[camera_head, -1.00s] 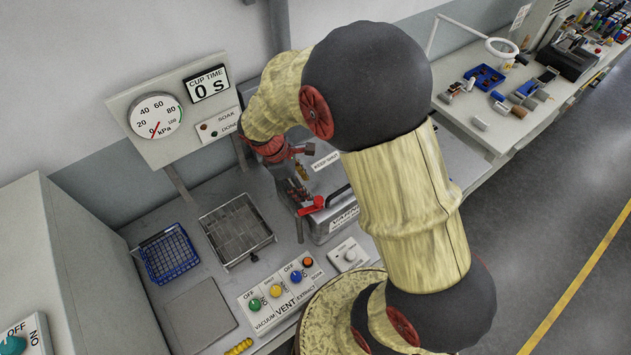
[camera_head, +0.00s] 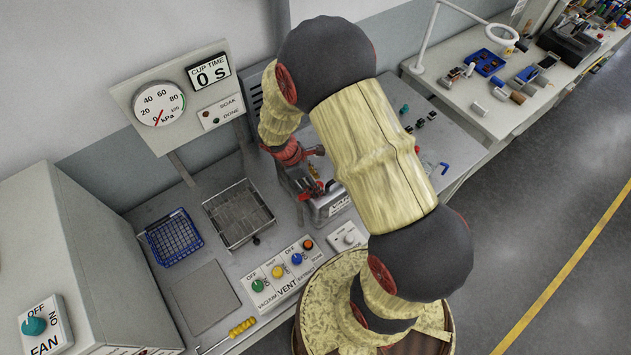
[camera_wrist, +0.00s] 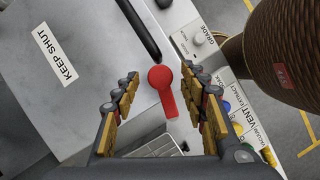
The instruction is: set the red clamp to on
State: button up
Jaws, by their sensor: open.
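The red clamp (camera_wrist: 164,90) shows in the wrist view as a flat red lever with a round end, lying on the grey metal box. Its round end is toward the top and its narrow end points down. My gripper (camera_wrist: 158,76) is open, with one finger to the left of the lever and one to the right. Both fingers look apart from it. In the head view my gripper (camera_head: 310,172) is over the front of the metal box (camera_head: 335,205), and the lever is hard to make out behind it. The clamp's on and off marks are not readable.
A black bar handle (camera_wrist: 138,28) and the GRADE knob (camera_wrist: 194,36) are close to the lever. The control panel (camera_head: 280,277) with coloured knobs stands in front.

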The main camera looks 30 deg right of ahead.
jog(key=c, duration=0.3)
jog(key=c, duration=0.8)
grip_shut()
